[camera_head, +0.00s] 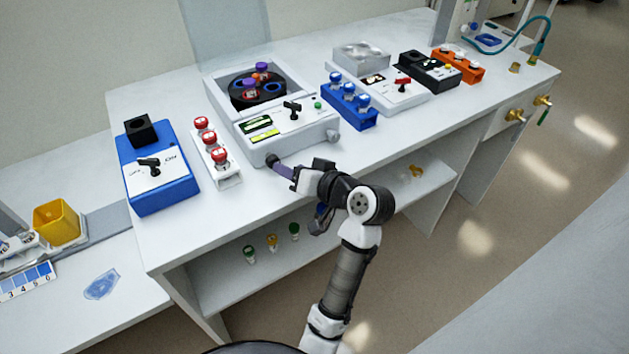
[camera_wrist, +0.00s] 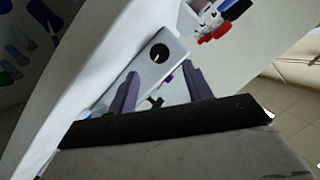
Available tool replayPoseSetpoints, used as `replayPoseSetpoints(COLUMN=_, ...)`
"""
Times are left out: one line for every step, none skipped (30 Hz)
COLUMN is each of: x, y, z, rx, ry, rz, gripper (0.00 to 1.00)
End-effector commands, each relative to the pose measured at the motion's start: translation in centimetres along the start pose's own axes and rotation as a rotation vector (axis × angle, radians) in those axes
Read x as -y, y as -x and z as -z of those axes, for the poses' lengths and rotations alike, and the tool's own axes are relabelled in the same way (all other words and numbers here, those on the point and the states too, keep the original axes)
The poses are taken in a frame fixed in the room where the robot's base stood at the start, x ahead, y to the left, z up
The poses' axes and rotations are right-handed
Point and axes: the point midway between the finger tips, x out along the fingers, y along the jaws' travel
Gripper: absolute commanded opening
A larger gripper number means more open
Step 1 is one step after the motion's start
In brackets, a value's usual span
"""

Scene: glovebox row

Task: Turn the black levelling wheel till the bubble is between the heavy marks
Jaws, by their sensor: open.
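The black levelling wheel (camera_head: 272,159) sits low on the front of the white centrifuge (camera_head: 285,142), near its left corner. In the wrist view a black disc with a white line (camera_wrist: 159,53), which looks like this wheel, lies on a pale face beyond my fingertips. A yellow-green strip (camera_head: 262,136), probably the level vial, is on the centrifuge's sloped panel; its bubble and marks are too small to read. My gripper (camera_head: 284,169) is close in front of the wheel. Its two fingers are spread apart in the wrist view (camera_wrist: 160,71); I cannot tell whether they touch the wheel.
A white rack of red-capped vials (camera_head: 225,178) and a blue box with a black knob (camera_head: 160,190) stand left of the centrifuge. A blue rack of vials (camera_head: 350,115) stands to its right. The bench front edge and a lower shelf lie beneath my arm.

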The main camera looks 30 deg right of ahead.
Motion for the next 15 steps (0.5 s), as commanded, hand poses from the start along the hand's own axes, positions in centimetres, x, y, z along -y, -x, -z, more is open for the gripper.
replayPoseSetpoints(x=-0.3, y=1.3, z=-0.1, rx=-0.006, ry=0.001, rz=-0.004, gripper=0.5)
replayPoseSetpoints(x=-0.2, y=2.0, z=-0.1, rx=-0.005, ry=0.002, rz=-0.004, gripper=0.5)
replayPoseSetpoints(x=-0.2, y=2.8, z=-0.1, rx=-0.005, ry=0.001, rz=-0.003, gripper=0.5)
replayPoseSetpoints(x=-0.2, y=3.5, z=0.0, rx=-0.005, ry=0.0, rz=-0.004, gripper=0.5)
replayPoseSetpoints(x=-0.2, y=4.1, z=0.0, rx=-0.005, ry=0.001, rz=-0.003, gripper=0.5)
replayPoseSetpoints(x=-0.2, y=4.8, z=0.0, rx=-0.005, ry=0.002, rz=-0.003, gripper=0.5)
replayPoseSetpoints(x=-0.1, y=5.3, z=-0.1, rx=-0.004, ry=0.002, rz=-0.003, gripper=0.5)
replayPoseSetpoints(x=-0.1, y=5.7, z=0.0, rx=-0.004, ry=0.001, rz=-0.001, gripper=0.5)
replayPoseSetpoints(x=-0.1, y=6.2, z=0.1, rx=-0.004, ry=0.001, rz=-0.001, gripper=0.5)
replayPoseSetpoints(x=-0.1, y=6.6, z=0.0, rx=-0.003, ry=0.0, rz=-0.002, gripper=0.5)
replayPoseSetpoints(x=-0.1, y=6.8, z=0.1, rx=-0.004, ry=0.0, rz=-0.001, gripper=0.5)
replayPoseSetpoints(x=-0.1, y=7.1, z=0.0, rx=-0.003, ry=0.0, rz=0.0, gripper=0.5)
replayPoseSetpoints(x=-0.1, y=7.3, z=0.0, rx=-0.001, ry=0.0, rz=0.0, gripper=0.5)
replayPoseSetpoints(x=0.0, y=7.4, z=0.0, rx=-0.001, ry=0.0, rz=0.0, gripper=0.5)
replayPoseSetpoints(x=0.0, y=7.5, z=0.0, rx=0.0, ry=0.0, rz=0.0, gripper=0.5)
